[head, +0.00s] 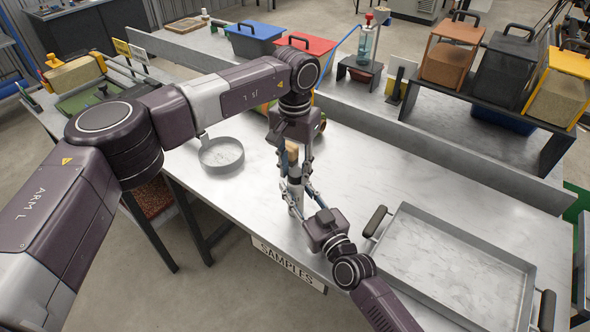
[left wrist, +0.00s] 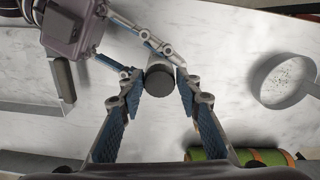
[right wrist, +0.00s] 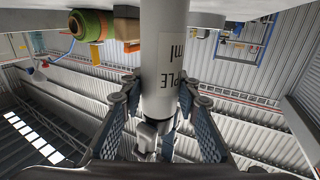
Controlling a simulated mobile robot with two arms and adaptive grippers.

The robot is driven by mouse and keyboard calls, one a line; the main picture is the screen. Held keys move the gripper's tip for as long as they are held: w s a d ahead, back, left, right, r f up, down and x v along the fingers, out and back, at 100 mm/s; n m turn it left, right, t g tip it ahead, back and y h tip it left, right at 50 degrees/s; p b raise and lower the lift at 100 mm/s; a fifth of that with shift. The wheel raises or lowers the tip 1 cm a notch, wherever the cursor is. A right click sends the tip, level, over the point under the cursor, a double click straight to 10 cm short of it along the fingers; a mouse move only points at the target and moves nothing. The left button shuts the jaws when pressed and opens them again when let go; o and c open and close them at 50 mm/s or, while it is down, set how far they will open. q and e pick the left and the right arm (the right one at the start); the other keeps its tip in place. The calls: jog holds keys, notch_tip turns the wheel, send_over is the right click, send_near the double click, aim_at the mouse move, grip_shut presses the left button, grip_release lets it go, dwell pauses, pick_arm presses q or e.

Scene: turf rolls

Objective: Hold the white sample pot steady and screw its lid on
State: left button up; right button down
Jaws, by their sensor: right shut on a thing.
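The white sample pot (head: 296,198) stands upright near the table's front edge. It also shows large in the right wrist view (right wrist: 162,75), with dark lettering upside down. My right gripper (head: 300,192) is shut on the pot, one finger on each side. A dark grey round top, apparently the lid (left wrist: 159,80), shows at the pot's upper end in the left wrist view. My left gripper (left wrist: 160,84) reaches down from above, its fingers open close around this top. Whether the lid sits on the threads cannot be seen.
A round grey pan (head: 221,154) lies left of the pot. A large metal tray (head: 462,242) with dark handles lies to the right. A green and orange roll (left wrist: 228,154) lies behind the pot. Bins and a raised shelf stand farther back. Bare table lies between pan and pot.

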pick_arm(q)
jog(key=shift+o, duration=1.3)
jog(key=shift+r, duration=0.1)
jog(key=shift+r, duration=2.2)
jog(key=shift+c, duration=0.4)
